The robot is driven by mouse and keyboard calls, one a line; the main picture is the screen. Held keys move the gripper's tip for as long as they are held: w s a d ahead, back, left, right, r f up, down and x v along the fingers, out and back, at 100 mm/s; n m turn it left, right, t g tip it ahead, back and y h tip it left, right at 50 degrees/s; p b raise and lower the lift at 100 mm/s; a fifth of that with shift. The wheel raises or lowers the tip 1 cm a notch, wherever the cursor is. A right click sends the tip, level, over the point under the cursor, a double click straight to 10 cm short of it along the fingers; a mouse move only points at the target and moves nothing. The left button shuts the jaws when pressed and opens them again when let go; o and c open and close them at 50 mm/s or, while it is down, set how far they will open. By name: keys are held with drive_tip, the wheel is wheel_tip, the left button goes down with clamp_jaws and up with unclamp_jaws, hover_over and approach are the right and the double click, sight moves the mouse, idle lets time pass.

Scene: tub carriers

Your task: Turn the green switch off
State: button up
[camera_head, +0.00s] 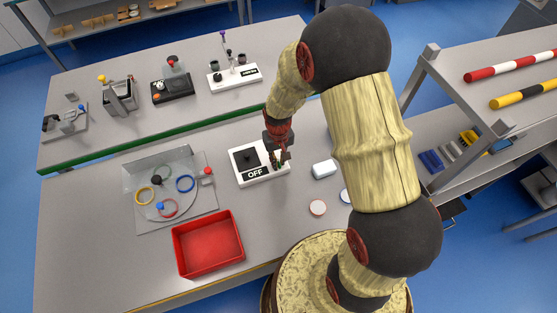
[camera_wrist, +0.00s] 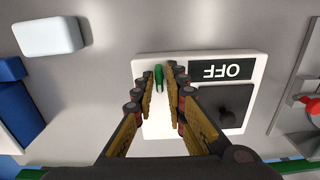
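The green switch (camera_wrist: 158,76) stands on a white box (camera_wrist: 148,66) in the wrist view. My gripper (camera_wrist: 161,84) has its two fingers either side of the switch, with a narrow gap between the pads; whether either pad touches it I cannot tell. The box has a black label reading OFF (camera_wrist: 221,70), upside down in the wrist view, and a black dial plate (camera_wrist: 226,108). In the head view the box (camera_head: 240,177) is on the near table, with my gripper (camera_head: 281,159) over its right end, partly hiding the switch.
A white block (camera_head: 324,169) lies right of the box. A red tray (camera_head: 207,246) and a grey tray with coloured rings (camera_head: 137,183) are to the left. Several devices stand on the far table (camera_head: 210,108). A shelf with striped bars (camera_head: 508,67) is right.

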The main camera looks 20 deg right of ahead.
drive_tip(key=o, duration=0.3)
wheel_tip(320, 180, up, 12)
idle(0.7)
idle(0.5)
